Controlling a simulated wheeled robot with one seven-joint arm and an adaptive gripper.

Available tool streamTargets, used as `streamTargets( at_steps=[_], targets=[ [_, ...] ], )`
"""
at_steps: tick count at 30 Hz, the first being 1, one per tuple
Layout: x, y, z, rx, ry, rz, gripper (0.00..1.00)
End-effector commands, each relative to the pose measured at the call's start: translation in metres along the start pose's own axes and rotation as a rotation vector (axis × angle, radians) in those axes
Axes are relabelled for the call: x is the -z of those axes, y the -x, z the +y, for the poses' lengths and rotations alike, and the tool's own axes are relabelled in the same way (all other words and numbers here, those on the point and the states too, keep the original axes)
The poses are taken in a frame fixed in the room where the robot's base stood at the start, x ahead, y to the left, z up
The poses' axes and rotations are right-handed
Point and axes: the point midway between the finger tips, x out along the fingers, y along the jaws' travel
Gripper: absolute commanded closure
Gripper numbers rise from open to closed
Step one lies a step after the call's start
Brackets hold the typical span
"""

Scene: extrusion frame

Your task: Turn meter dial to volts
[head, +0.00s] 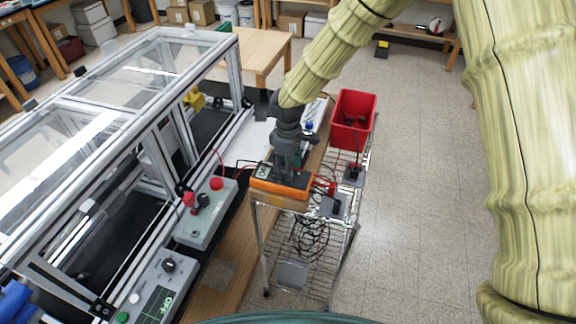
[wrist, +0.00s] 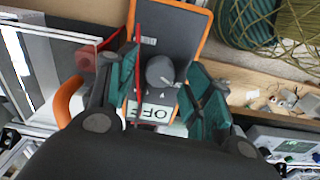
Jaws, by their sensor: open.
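The meter is an orange-edged box with a dark face. In the head view the meter (head: 270,195) lies on top of the wire cart, with my gripper (head: 288,165) pointing down over it. In the wrist view the meter (wrist: 178,32) shows a round grey dial (wrist: 160,71) with a pale pointer mark, and a display (wrist: 150,112) that reads OFF, upside down. My gripper (wrist: 161,78) is open, its teal fingers on either side of the dial. I cannot tell whether they touch it. In the head view the gripper hides the dial.
A red bin (head: 353,118) stands on the wire cart (head: 262,245), behind the meter. Left are a control box with red buttons (head: 205,225), another box with an OFF display (head: 150,290), and a framed enclosure (head: 150,125). A thin red lead (wrist: 138,40) crosses the meter.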

Motion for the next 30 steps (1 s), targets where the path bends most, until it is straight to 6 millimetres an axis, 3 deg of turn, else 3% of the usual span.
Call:
streamTargets(
  at_steps=[14, 22, 30],
  targets=[
    [-0.0004, -0.0092, 0.0, 0.0, -0.001, 0.0, 0.49],
    [-0.0003, -0.0089, 0.0001, 0.0, 0.0, 0.0, 0.95],
    [-0.0002, -0.009, 0.0003, -0.001, -0.02, 0.0, 0.95]
  ],
)
